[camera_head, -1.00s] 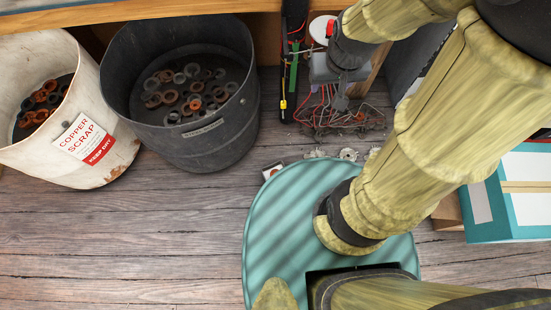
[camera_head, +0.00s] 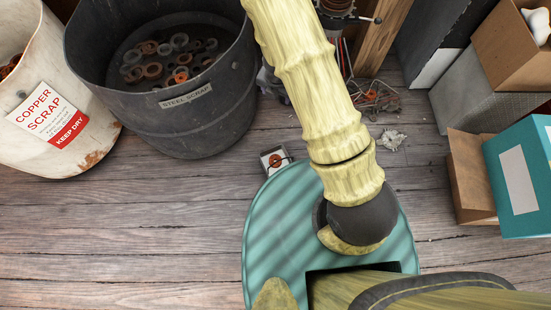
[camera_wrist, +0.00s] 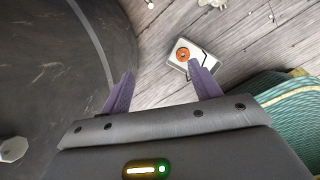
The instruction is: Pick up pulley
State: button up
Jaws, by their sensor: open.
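A small pale block with an orange-brown disc (camera_head: 275,160) lies on the wooden floor beside my green base. In the wrist view the same disc (camera_wrist: 183,54) shows just beyond my right fingertip. I cannot tell whether this disc is the pulley; nothing else in view is clearly one. My gripper (camera_wrist: 160,70) is open, with its two purple fingers spread and nothing between them. It is over the floor beside the dark bucket. In the head view my arm hides it.
The dark steel scrap bucket (camera_head: 180,125), holding rusty rings, stands close on the left of my gripper. The white copper scrap bucket (camera_head: 40,100) is further left. Tangled wires (camera_head: 375,98) lie behind my arm. A teal box (camera_head: 521,185) stands at right. Front-left floor is clear.

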jog(key=s+a+f+n+g+b, duration=0.1)
jog(key=s+f+n+b, duration=0.2)
jog(key=f+n, duration=0.3)
jog(key=s+a+f+n+g+b, duration=0.1)
jog(key=f+n, duration=0.5)
jog(key=f, duration=0.8)
jog(key=shift+s+a+g+h+b, duration=0.35)
jog(key=shift+s+g+b, duration=0.25)
jog(key=shift+s+b, duration=0.5)
jog(key=shift+f, duration=0.1)
jog(key=b, duration=0.9)
send_over(275, 160)
jog(key=f, duration=1.2)
jog(key=shift+w+a+f, duration=0.1)
jog(key=shift+w+a, duration=0.2)
jog(key=shift+p, duration=0.3)
jog(key=f+b, duration=0.1)
jog(key=b, duration=0.1)
jog(key=f+b, duration=0.1)
jog(key=f, duration=0.1)
jog(key=f+b, duration=0.2)
jog(key=shift+s+d+f+b, duration=0.1)
jog(key=shift+s+d+b, duration=0.15)
jog(key=shift+d+b, duration=0.1)
